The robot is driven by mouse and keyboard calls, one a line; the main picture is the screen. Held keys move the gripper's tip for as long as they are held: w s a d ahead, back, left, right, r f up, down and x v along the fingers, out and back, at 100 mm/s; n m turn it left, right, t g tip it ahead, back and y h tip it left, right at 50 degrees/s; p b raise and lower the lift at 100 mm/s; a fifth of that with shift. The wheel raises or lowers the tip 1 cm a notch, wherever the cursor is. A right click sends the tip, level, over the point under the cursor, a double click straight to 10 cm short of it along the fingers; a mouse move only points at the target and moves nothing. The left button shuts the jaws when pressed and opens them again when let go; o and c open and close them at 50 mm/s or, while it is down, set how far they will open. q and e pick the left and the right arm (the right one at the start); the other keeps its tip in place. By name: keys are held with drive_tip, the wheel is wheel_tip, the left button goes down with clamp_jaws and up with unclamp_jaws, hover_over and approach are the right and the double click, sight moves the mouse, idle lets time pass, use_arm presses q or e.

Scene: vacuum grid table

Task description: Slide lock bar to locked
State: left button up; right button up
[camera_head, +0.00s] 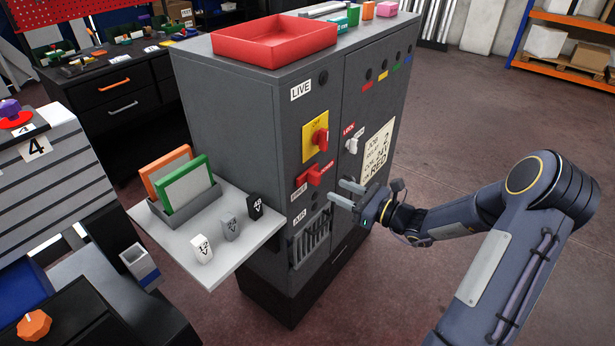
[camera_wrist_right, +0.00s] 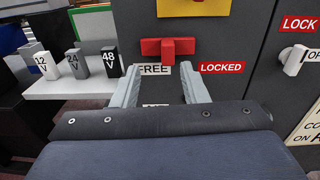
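The red lock bar (camera_head: 315,176) is on the front of the grey cabinet (camera_head: 255,130), below a yellow plate with a red knob (camera_head: 320,138). In the right wrist view the lock bar (camera_wrist_right: 167,48) sits over the FREE label (camera_wrist_right: 155,70), left of the red LOCKED label (camera_wrist_right: 222,68). My right gripper (camera_head: 347,194) is open and empty in front of the cabinet. In its wrist view, the fingers (camera_wrist_right: 160,78) stand apart just below the bar, one on each side, and appear not to touch it. My left gripper is not in view.
A white switch (camera_head: 352,145) under a LOCK label is right of the bar. A side shelf (camera_head: 240,248) holds three voltage blocks and a rack with framed panels. Vents (camera_head: 312,238) lie below the bar. A red tray (camera_head: 275,42) is on the cabinet top. Floor at right is clear.

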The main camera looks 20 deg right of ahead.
sight(319, 179)
drive_tip(key=shift+m+t+h, duration=0.3)
drive_tip(key=shift+m, duration=0.2)
drive_tip(key=x, duration=0.2)
drive_tip(key=p+x, duration=0.1)
drive_tip(key=x, duration=0.5)
drive_tip(key=shift+w+d+f, duration=0.2)
drive_tip(key=shift+d+f, duration=0.1)
drive_tip(key=shift+d, duration=0.05)
drive_tip(key=shift+c, duration=0.4)
clamp_jaws()
